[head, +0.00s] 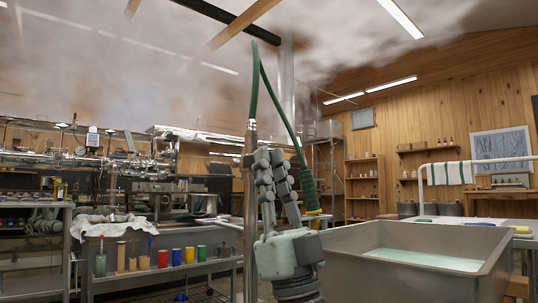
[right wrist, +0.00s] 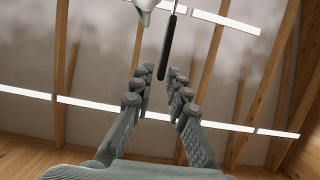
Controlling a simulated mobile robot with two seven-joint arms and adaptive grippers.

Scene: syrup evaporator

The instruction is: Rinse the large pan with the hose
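The large pan (head: 490,277) is a grey metal basin at the lower right of the head view, with pale green liquid or a pale green bottom showing inside. The green hose (head: 277,103) arches from the top of an upright metal pole (head: 250,180) and hangs down. Its dark green handle (head: 306,181) with a yellow band hangs just right of my right gripper's fingers. My right gripper (head: 270,155) points up, left of the pan. In the right wrist view its fingers (right wrist: 162,75) are apart, with nothing clearly gripped. My left gripper is not visible.
A metal bench (head: 215,267) with several coloured jars stands at the left, with evaporator pipework behind it. A white rail with a striped towel (head: 452,173) stands behind the pan. Steam blurs the ceiling. A dark rod (right wrist: 165,55), unclear what, shows beyond the fingers.

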